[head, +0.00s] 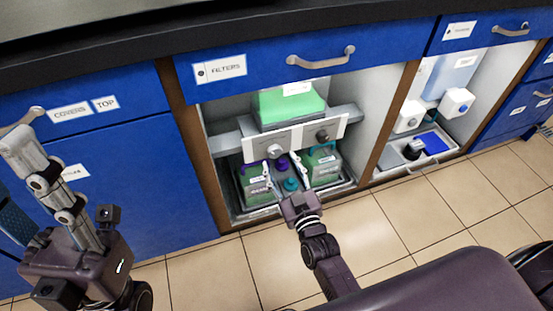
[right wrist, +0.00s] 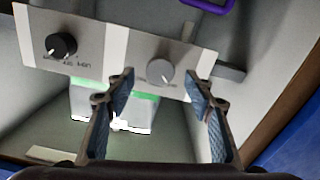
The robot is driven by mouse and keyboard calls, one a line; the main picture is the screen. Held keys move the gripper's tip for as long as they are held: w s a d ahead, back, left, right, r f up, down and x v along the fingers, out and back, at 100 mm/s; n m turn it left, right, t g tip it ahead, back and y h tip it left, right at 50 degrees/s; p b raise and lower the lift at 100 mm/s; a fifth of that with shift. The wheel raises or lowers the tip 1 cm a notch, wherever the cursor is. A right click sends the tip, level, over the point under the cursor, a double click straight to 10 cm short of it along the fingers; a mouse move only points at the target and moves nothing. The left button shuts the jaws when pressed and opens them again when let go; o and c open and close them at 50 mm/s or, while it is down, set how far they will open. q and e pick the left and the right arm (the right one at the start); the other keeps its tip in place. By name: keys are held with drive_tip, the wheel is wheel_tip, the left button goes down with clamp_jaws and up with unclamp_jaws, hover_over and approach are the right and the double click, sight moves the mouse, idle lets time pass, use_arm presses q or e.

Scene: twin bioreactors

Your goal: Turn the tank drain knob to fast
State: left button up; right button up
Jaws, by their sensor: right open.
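A white control panel (head: 299,139) with two knobs spans the open cabinet under the FILTERS drawer. Its light grey knob (head: 275,151) is on the left and its dark knob (head: 322,136) on the right. The right wrist view shows them reversed: the grey knob (right wrist: 160,71) lies between my fingertips in the picture, and the black knob (right wrist: 61,45) lies farther left. The printing is too small to tell which knob is the tank drain. My right gripper (head: 283,164) is open and empty before the panel. My left gripper (head: 20,143) is at the far left, its opening unclear.
A green tank (head: 287,105) stands behind the panel. Green-filled containers (head: 320,166) and purple- and teal-capped items sit in a tray below. A brown divider (head: 395,115) separates a right compartment with white dispensers (head: 456,102). The tiled floor (head: 380,225) in front is clear.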

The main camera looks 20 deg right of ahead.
sight(276, 154)
drive_tip(key=shift+w+b, duration=0.45)
drive_tip(key=shift+w, duration=1.35)
drive_tip(key=shift+c, duration=0.2)
drive_tip(key=c, duration=1.1)
